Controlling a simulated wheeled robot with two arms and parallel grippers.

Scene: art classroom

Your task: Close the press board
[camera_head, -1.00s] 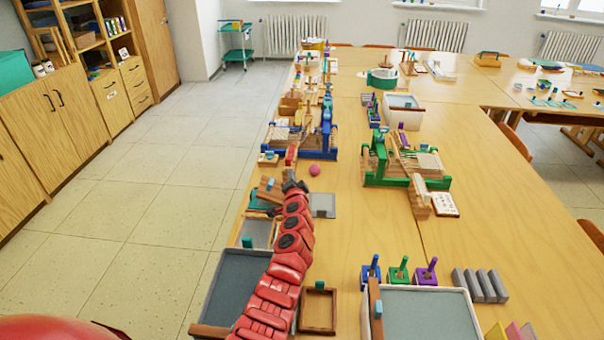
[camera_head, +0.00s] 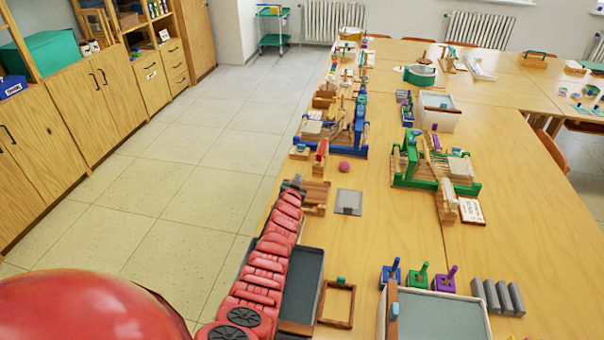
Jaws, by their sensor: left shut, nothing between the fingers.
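A small brown wooden board set (camera_head: 316,190), which looks like the press board, lies near the left edge of the long table. Its left part is hidden behind my left gripper, and I cannot tell whether its upper board lies fully flat. My left gripper (camera_head: 292,183) is dark, shut and empty. It is at the left side of the wooden boards, touching or just above them. My red left arm runs up from the bottom along the table's left edge. My right gripper is not in view.
A grey plate (camera_head: 348,202) lies right of the boards. A blue loom (camera_head: 360,130) and a pink ball (camera_head: 344,166) are beyond. A dark tray (camera_head: 304,285) and an empty wooden frame (camera_head: 337,304) are nearer. The middle of the table (camera_head: 390,225) is fairly clear.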

